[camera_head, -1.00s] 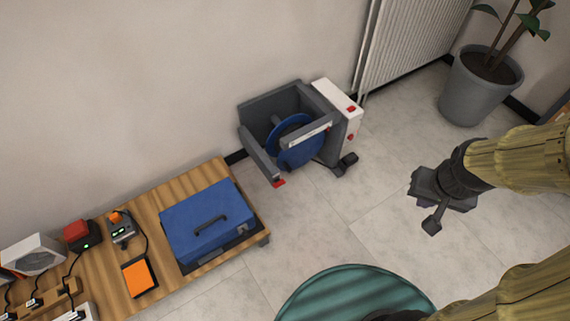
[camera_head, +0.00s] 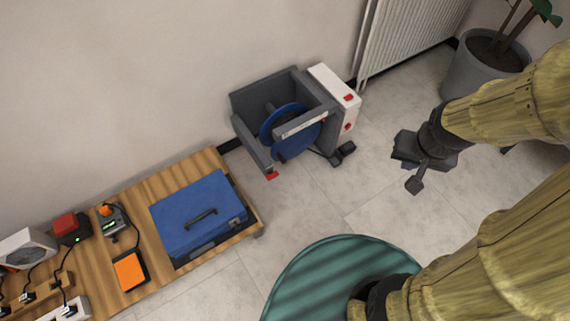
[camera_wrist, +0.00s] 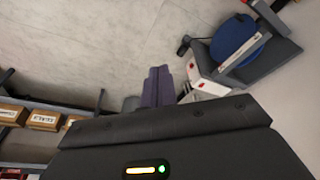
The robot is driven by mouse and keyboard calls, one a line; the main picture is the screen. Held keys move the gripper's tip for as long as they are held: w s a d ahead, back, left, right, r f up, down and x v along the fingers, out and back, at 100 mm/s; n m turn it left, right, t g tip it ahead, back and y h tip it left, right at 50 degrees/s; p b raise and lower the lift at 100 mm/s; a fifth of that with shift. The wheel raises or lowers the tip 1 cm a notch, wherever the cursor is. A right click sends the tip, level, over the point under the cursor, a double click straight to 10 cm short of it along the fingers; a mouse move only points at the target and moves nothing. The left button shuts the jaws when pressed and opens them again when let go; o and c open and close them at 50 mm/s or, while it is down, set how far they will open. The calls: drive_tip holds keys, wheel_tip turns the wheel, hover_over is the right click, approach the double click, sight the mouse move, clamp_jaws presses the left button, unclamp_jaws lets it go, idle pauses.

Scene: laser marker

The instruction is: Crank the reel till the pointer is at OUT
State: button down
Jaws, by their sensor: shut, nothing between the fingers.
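The reel is a blue disc (camera_head: 292,130) in a dark grey frame (camera_head: 241,100) on the floor against the wall. A white panel with red parts (camera_head: 335,85) is on its right side, and a dark crank handle (camera_head: 344,150) sticks out low at the front right. A light label strip (camera_head: 304,125) crosses the front; its words and the pointer are too small to read. In the wrist view the reel (camera_wrist: 236,40) is at the upper right. My gripper (camera_head: 414,184) is shut and empty, right of the reel and apart from it; its fingers (camera_wrist: 158,88) show in the wrist view.
A low wooden bench (camera_head: 180,190) at the left holds a blue case (camera_head: 198,215), an orange-faced device (camera_head: 129,270) and other small devices. A potted plant (camera_head: 480,75) and a radiator (camera_head: 405,40) stand at the back right. The floor between reel and gripper is clear.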

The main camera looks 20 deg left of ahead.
drive_tip(key=w+a+f+m+t+y+b, duration=0.2)
drive_tip(key=w+a+f+b, duration=0.2)
drive_tip(key=w+f, duration=0.7)
drive_tip(key=w+a+f+m+t+y+b, duration=0.15)
drive_tip(key=w+a+f+b, duration=0.25)
drive_tip(key=w+f, duration=0.6)
drive_tip(key=w+a+f+m+t+y+b, duration=0.1)
drive_tip(key=a+f+m+y+b, duration=0.2)
drive_tip(key=a+f, duration=0.35)
drive_tip(key=w+a+f+m+y+b, duration=0.1)
drive_tip(key=a+f+m+y+b, duration=0.15)
drive_tip(key=f, duration=0.65)
drive_tip(key=w+a+f+m+t+y+b, duration=0.1)
drive_tip(key=a+f+m+y+b, duration=0.15)
drive_tip(key=a+f, duration=0.4)
drive_tip(key=s+a+f+m+t+y+b, duration=0.1)
drive_tip(key=s+f+m+t+y+b, duration=0.1)
drive_tip(key=s+f+m, duration=0.2)
drive_tip(key=s+f+m+t+y+b, duration=0.2)
drive_tip(key=s+f+m, duration=0.3)
drive_tip(key=f, duration=0.4)
drive_tip(key=shift+a+f+m+y+b, duration=0.35)
drive_tip(key=shift+f+m+y+b, duration=0.1)
drive_tip(key=shift+y, duration=0.3)
